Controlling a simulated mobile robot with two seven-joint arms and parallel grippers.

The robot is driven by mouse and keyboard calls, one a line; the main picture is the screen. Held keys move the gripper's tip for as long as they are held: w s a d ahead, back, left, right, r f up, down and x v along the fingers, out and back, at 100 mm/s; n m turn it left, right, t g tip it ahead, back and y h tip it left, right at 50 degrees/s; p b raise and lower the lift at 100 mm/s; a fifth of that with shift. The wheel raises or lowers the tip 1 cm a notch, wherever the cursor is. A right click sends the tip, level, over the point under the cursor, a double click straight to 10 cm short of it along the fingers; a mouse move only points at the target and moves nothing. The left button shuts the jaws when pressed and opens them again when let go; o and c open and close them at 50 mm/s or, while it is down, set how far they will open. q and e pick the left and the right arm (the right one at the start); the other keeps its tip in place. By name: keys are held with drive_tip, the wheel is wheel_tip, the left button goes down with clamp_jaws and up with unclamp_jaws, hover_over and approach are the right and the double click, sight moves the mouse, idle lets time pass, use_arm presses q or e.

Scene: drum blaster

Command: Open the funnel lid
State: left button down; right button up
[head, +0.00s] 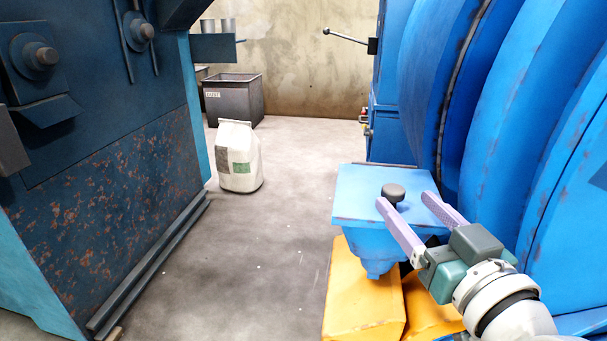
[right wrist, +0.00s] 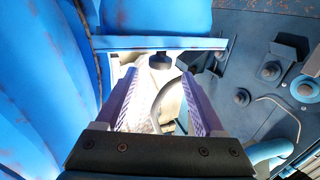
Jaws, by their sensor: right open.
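The blue funnel (head: 372,244) stands at the right, with its flat square lid (head: 358,183) lying shut on top. A dark round knob (head: 393,191) rises from the lid. My right gripper (head: 403,198) is open, its two lilac fingers reaching over the lid with the tips on either side of the knob. In the right wrist view the knob (right wrist: 160,61) hangs below the lid's edge (right wrist: 160,43), roughly centred just ahead of the open fingertips (right wrist: 159,74). I cannot tell whether a finger touches it. My left gripper is not in view.
A large blue drum machine (head: 490,110) stands close on the right, beside my right arm. Yellow blocks (head: 365,300) lie under the funnel. A dark rusty machine (head: 115,190) fills the left. A white sack (head: 240,160) and a dark bin (head: 235,103) stand farther back. The floor between is clear.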

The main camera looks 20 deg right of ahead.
sight(399, 195)
drive_tip(key=w, duration=0.1)
drive_tip(key=w+b, duration=0.1)
drive_tip(key=w, duration=0.1)
drive_tip(key=w+d, duration=0.1)
drive_tip(key=w, duration=0.1)
drive_tip(key=shift+w, duration=0.2)
clamp_jaws()
idle(0.3)
idle(0.9)
